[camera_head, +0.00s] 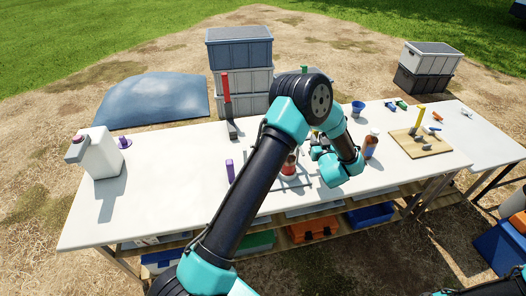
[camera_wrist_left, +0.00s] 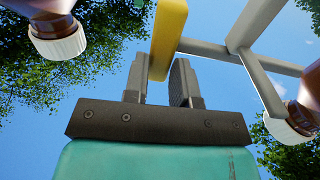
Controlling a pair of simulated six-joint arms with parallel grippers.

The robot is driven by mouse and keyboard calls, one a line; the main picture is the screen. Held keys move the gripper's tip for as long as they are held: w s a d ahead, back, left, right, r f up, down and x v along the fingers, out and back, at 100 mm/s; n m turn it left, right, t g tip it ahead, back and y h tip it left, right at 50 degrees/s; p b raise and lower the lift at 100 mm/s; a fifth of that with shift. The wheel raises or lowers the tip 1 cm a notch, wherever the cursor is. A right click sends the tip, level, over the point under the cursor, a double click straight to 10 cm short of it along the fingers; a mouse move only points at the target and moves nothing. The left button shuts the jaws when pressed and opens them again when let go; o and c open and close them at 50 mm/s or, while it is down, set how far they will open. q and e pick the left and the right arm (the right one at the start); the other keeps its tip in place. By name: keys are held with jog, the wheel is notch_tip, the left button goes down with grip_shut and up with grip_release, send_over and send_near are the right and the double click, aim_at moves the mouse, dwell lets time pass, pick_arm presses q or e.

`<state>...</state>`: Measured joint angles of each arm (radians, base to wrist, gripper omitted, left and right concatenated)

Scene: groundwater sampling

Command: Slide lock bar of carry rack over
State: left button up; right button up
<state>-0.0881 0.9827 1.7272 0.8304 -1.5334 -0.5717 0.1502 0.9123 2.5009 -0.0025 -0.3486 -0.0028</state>
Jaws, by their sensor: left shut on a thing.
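In the left wrist view, my left gripper (camera_wrist_left: 162,78) is shut on a yellow bar (camera_wrist_left: 168,32), which looks like the lock bar. Grey bars (camera_wrist_left: 240,58) of the carry rack run beside and behind it. Brown bottles with white caps show at the upper left (camera_wrist_left: 58,42) and right (camera_wrist_left: 292,122). In the head view, my left arm reaches over the middle of the table to the rack (camera_head: 292,183). The arm hides most of the rack and the yellow bar there. My right gripper is not in view.
A purple block (camera_head: 230,171) stands left of the rack, and a brown bottle (camera_head: 371,147) stands to its right. A red-handled tool (camera_head: 226,95) stands behind. A wooden board (camera_head: 420,145) lies at the right, and a white jug (camera_head: 98,155) stands on the left. The table's left-centre is clear.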

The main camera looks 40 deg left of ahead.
pick_arm(q)
jog(key=shift+w+d, duration=0.25)
jog(key=shift+w, duration=0.05)
jog(key=shift+w+d, duration=0.3)
jog(key=shift+w, duration=0.05)
dwell(1.0)
jog(key=o, duration=1)
jog(key=v, duration=1.7)
jog(key=shift+d, duration=0.2)
